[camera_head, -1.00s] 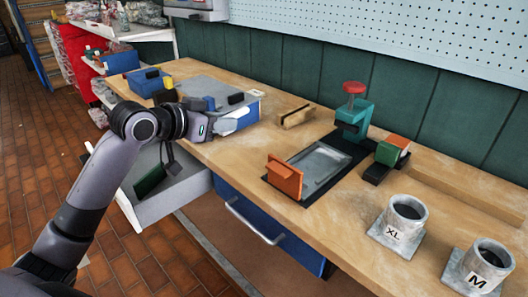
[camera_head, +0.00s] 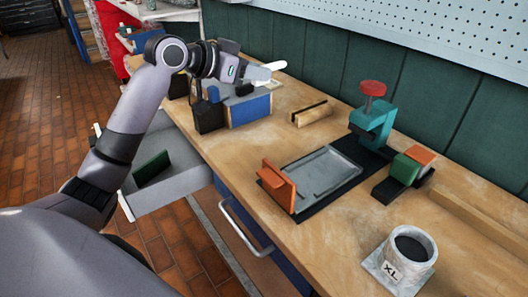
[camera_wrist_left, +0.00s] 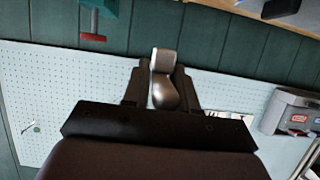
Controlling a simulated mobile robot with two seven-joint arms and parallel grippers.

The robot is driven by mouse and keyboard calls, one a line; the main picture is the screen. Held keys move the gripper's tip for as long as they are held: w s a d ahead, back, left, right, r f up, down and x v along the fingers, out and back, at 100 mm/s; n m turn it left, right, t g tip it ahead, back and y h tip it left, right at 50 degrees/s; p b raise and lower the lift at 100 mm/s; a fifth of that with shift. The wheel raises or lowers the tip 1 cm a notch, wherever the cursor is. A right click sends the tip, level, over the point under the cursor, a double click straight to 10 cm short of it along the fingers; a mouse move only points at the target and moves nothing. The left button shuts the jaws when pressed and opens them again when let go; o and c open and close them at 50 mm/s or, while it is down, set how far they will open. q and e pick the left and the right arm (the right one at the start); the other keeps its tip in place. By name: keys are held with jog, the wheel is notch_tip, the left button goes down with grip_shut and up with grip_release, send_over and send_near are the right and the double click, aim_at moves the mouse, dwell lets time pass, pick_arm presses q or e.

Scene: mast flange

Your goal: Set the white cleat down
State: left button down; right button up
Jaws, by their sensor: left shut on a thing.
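The white cleat (camera_head: 262,72) is in my left gripper (camera_head: 249,74), above the blue box with the grey top (camera_head: 252,108) at the back left of the bench. It sticks out to the right of the jaws. In the left wrist view the cleat (camera_wrist_left: 163,78) stands between the two black fingers, which are shut on it; the gripper (camera_wrist_left: 162,88) hides part of its lower end. Pegboard and green wall lie behind it there. My right gripper is in neither current view.
A grey tray (camera_head: 325,174) with an orange upright piece (camera_head: 277,187) and a teal clamp (camera_head: 371,124) stands mid-bench. A wooden slotted block (camera_head: 312,113) lies behind. The XL cup (camera_head: 408,253) is at front right. An open drawer (camera_head: 180,185) juts out left.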

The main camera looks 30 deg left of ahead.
pick_arm(q)
jog(key=b, duration=0.1)
send_over(256, 156)
notch_tip(256, 156, down, 15)
jog(key=shift+w, duration=0.1)
jog(key=shift+f, duration=2.35)
jog(key=c, duration=0.9)
grip_release()
jog(key=shift+f, duration=0.1)
jog(key=shift+f+b, duration=0.1)
jog(key=shift+b, duration=0.2)
